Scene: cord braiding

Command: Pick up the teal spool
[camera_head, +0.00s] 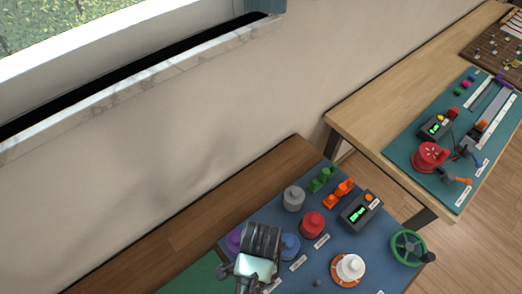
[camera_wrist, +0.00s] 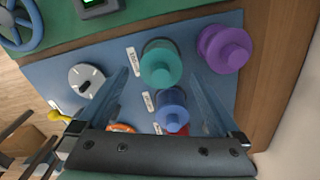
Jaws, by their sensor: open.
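The teal spool (camera_wrist: 160,63) stands on the blue mat in the wrist view, with a round knob on top. My gripper (camera_wrist: 160,73) is open and empty, its two fingers spread to the left and right of the teal spool, which shows between and just past the fingertips. I cannot tell how high the fingers are above it. In the head view my gripper (camera_head: 257,264) is over the mat, and the teal spool is hidden there behind it.
A purple spool (camera_wrist: 222,48) stands right of the teal one, and a blue spool (camera_wrist: 171,110) is below it. A black display box (camera_head: 360,212) is farther right.

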